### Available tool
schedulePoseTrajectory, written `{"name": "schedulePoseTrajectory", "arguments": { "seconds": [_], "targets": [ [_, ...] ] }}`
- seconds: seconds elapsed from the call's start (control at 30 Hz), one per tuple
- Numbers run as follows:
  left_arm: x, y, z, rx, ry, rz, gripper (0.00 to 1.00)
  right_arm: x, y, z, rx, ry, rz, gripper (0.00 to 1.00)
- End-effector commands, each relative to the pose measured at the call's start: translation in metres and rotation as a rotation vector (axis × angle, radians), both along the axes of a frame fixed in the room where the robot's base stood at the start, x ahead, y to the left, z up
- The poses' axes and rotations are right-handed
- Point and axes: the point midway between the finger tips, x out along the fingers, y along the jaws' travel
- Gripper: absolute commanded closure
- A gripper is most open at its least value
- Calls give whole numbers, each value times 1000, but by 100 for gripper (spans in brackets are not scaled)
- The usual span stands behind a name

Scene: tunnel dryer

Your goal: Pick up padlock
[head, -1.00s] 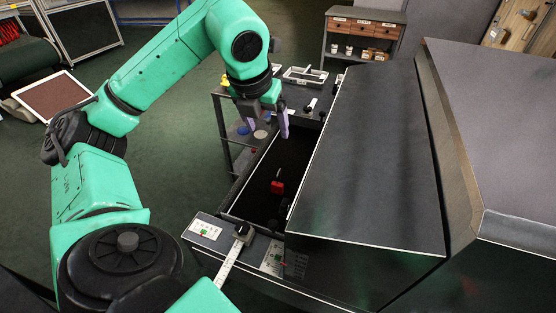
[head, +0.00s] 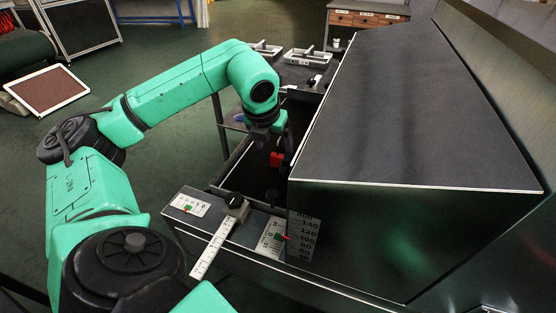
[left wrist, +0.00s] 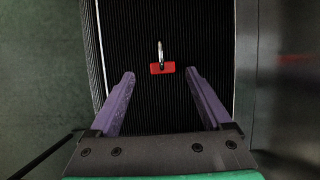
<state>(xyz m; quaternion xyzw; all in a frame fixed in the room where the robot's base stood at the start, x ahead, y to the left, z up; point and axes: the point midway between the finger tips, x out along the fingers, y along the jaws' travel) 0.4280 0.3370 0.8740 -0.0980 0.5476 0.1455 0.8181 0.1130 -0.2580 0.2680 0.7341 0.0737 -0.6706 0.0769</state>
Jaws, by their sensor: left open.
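The padlock (left wrist: 162,68) has a red body and a pale metal shackle. In the left wrist view it lies on a dark ribbed belt (left wrist: 140,35), centred between my left gripper's fingers and a little beyond their tips. In the head view the padlock (head: 277,159) shows just under my left gripper (head: 272,142), which partly hides it. My left gripper (left wrist: 160,74) has two purple fingers, spread wide apart with nothing between them. My right gripper is in neither view.
A large dark housing (head: 410,110) stands right of the belt. A front panel with a ruler strip (head: 213,246) and scales (head: 272,240) borders the near end. White trays (head: 306,57) sit on a bench behind. Open green floor lies to the left.

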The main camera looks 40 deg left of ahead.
Motion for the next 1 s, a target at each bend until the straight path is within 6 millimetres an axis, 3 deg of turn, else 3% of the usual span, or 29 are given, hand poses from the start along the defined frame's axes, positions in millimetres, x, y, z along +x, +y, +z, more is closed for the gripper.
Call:
{"name": "schedulePoseTrajectory", "arguments": {
  "seconds": [0.3,0.53,0.57,0.7,0.77,1.0],
  "targets": [
    [20,3,-48,-2,2,0,18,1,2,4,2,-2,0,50],
    [22,4,-52,-1,0,0,18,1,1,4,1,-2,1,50],
    [22,4,-52,-1,0,0,25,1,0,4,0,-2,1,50],
    [21,4,-52,-1,0,0,79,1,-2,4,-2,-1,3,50],
    [21,4,-52,-1,0,0,100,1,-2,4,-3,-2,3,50],
    [21,4,-51,-1,0,0,100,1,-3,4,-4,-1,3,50]
  ]
}}
